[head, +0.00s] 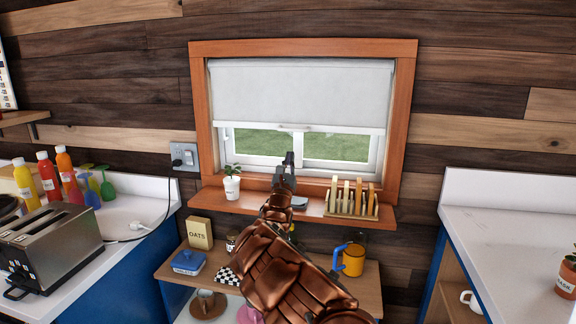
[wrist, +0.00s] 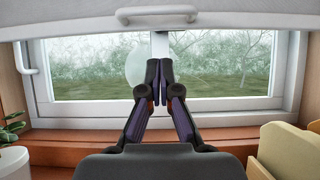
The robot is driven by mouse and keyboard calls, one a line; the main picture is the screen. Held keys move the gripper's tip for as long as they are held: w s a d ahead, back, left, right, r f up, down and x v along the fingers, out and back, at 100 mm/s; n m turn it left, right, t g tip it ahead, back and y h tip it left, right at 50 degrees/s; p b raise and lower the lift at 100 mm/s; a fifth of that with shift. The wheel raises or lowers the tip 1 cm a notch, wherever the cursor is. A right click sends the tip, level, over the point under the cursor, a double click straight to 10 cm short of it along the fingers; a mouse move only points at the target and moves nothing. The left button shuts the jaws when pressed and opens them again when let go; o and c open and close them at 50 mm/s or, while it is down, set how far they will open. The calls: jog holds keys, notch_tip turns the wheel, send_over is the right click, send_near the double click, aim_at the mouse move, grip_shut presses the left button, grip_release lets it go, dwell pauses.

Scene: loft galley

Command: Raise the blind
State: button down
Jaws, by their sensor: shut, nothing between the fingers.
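The white roller blind (head: 300,92) hangs over the upper half or so of the window. Its lower edge crosses the top of the wrist view (wrist: 240,20), with a white bar-shaped handle (wrist: 155,14) at the middle of it. My gripper (head: 290,158) is in front of the lower window panes, just below the blind's edge. In the wrist view my gripper (wrist: 159,72) has its fingertips together and empty, below the handle and apart from it. My arm hides part of the sill in the head view.
A white window latch (wrist: 25,58) shows at left.

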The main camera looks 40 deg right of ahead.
notch_tip(320, 180, up, 6)
jog(key=w+d+p, duration=0.1)
jog(key=d+p, duration=0.1)
jog(key=shift+w+d+f, duration=0.2)
jog(key=shift+w+d, duration=0.15)
jog(key=shift+w, duration=0.05)
